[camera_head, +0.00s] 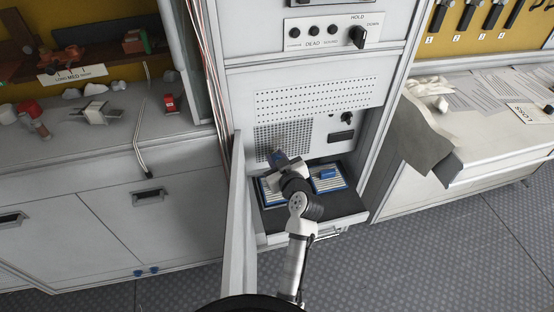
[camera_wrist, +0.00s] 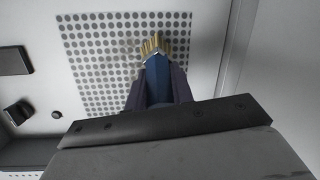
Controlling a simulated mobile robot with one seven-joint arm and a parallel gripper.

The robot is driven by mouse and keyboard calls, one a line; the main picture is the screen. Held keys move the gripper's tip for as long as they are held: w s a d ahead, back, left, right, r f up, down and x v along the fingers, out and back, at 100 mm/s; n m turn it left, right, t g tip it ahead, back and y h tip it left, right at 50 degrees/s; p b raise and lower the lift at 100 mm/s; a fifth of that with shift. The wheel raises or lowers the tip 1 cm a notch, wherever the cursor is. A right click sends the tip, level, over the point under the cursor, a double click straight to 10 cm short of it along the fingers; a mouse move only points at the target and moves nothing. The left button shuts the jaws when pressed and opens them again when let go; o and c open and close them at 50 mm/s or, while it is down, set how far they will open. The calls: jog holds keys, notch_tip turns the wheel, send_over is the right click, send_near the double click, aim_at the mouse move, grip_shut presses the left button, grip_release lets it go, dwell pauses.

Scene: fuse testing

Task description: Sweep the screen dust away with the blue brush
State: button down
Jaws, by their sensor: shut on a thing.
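The blue brush (camera_wrist: 157,77) is in my gripper (camera_wrist: 158,92), which is shut on its handle. Its yellow bristles (camera_wrist: 152,45) point at the perforated screen (camera_wrist: 95,60) and overlap it in the wrist view; whether they touch it I cannot tell. A faint brownish smudge, perhaps dust, shows on the screen beside the bristles.
Below the screen is a dark shelf (camera_head: 275,222) with two blue-framed trays; a blue block (camera_head: 327,173) lies on the right one (camera_head: 343,181). An open cabinet door (camera_head: 237,220) stands left of my arm. A knob (camera_head: 347,118) and a dark socket (camera_head: 341,135) are right of the screen.

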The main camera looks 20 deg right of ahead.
jog(key=shift+w, duration=0.3)
jog(key=shift+d, duration=0.1)
